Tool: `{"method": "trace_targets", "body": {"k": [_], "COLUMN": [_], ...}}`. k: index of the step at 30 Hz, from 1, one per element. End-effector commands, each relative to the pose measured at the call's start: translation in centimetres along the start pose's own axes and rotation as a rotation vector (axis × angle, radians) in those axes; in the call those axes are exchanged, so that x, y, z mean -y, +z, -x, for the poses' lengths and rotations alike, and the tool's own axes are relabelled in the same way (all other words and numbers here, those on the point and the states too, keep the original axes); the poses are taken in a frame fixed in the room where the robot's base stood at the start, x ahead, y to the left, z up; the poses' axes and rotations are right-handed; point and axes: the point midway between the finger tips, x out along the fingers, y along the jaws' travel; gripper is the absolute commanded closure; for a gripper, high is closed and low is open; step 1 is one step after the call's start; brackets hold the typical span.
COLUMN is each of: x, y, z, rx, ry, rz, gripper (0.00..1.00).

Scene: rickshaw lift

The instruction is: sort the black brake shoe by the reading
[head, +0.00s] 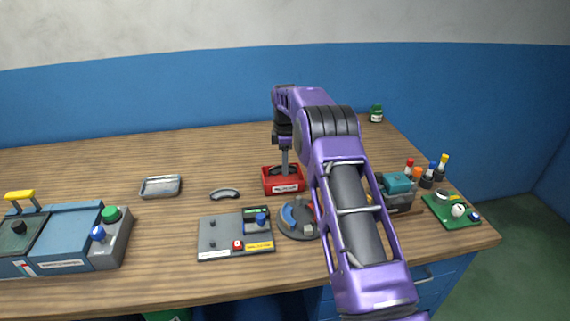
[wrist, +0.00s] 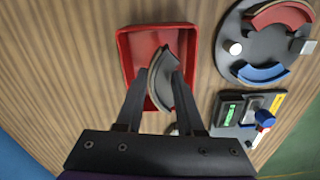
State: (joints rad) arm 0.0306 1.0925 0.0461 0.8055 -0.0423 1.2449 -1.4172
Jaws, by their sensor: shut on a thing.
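The black brake shoe (wrist: 161,78), a dark curved piece with a paler edge, is between the two fingers of my gripper (wrist: 160,84) in the wrist view. My gripper is shut on it. In the head view my gripper (head: 284,166) points down over the red tray (head: 285,188). The shoe is within the outline of the red tray (wrist: 127,62) in the wrist view; I cannot tell whether it touches the tray floor. A grey test board (head: 218,240) has a small green display (wrist: 232,112), too small to read.
A grey curved shoe (head: 224,194) and an empty metal tray (head: 160,187) lie to the left. A round plate (wrist: 238,45) bears a red and a blue shoe. A blue-grey machine (head: 70,238) stands far left. Bottles (head: 427,177) and a green board (head: 452,209) are right.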

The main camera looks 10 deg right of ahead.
Motion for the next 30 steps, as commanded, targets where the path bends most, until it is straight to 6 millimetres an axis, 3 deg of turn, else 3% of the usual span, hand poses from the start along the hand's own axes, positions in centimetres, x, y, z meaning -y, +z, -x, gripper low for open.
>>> {"method": "trace_targets", "body": {"k": [3,4,9,16,20,21,30], "x": [-0.02,-0.02,-0.02,-0.02,0.0,0.0,-0.02], "y": [-0.01,0.0,-0.01,-0.01,0.0,0.0,-0.01], "z": [0.05,0.06,0.06,0.04,-0.01,-0.01,0.17], "rx": [0.0,0.0,0.0,0.0,0.0,0.0,0.0], "ry": [0.001,0.001,0.001,0.001,0.0,0.0,0.001], "rz": [0.0,0.0,0.0,0.0,0.0,0.0,0.0], "gripper": [1.0,0.61,0.31,0.28,0.05,0.03,0.03]}}
